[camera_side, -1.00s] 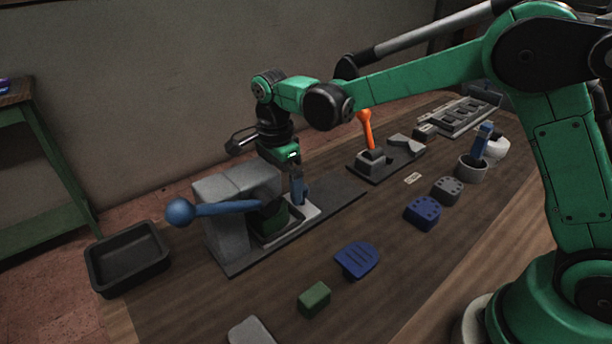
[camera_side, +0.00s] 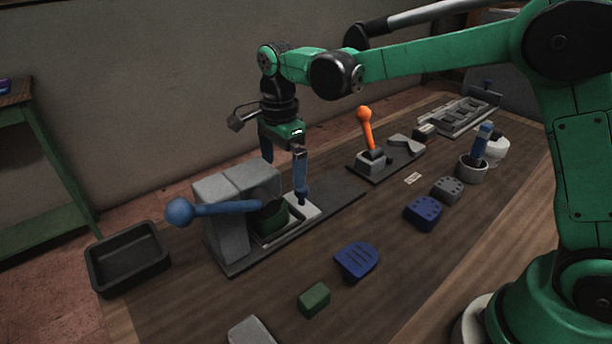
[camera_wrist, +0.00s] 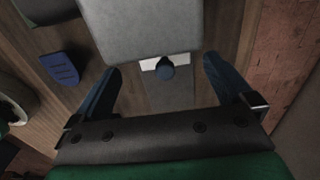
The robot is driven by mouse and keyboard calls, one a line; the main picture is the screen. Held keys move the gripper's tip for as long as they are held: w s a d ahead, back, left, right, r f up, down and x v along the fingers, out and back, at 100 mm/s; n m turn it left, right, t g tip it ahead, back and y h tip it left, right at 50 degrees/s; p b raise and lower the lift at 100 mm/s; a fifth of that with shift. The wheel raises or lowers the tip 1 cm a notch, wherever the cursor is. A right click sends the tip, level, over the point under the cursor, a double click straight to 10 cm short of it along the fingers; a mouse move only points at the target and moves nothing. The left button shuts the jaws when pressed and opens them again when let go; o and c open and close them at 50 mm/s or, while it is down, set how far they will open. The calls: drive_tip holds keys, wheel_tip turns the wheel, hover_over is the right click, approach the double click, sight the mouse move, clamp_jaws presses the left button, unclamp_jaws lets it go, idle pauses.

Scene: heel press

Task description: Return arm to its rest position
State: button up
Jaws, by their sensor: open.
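My gripper (camera_side: 284,172) is open and empty in the side view, above the grey heel press (camera_side: 228,215). Its two blue fingers point down, one behind the press block and one in front near the pale slide plate (camera_side: 304,208). The press has a blue ball-ended lever (camera_side: 225,208) pointing left and a dark green block (camera_side: 270,217) at its opening.
A black bin (camera_side: 128,260) stands left of the press. A blue heel piece (camera_side: 357,260), a green block (camera_side: 314,299) and a blue block (camera_side: 424,212) lie in front. An orange-handled lever (camera_side: 366,128) stands behind, right of my gripper. A grey cup (camera_side: 472,167) is farther right.

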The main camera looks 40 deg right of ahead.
drive_tip(key=shift+r, duration=0.2)
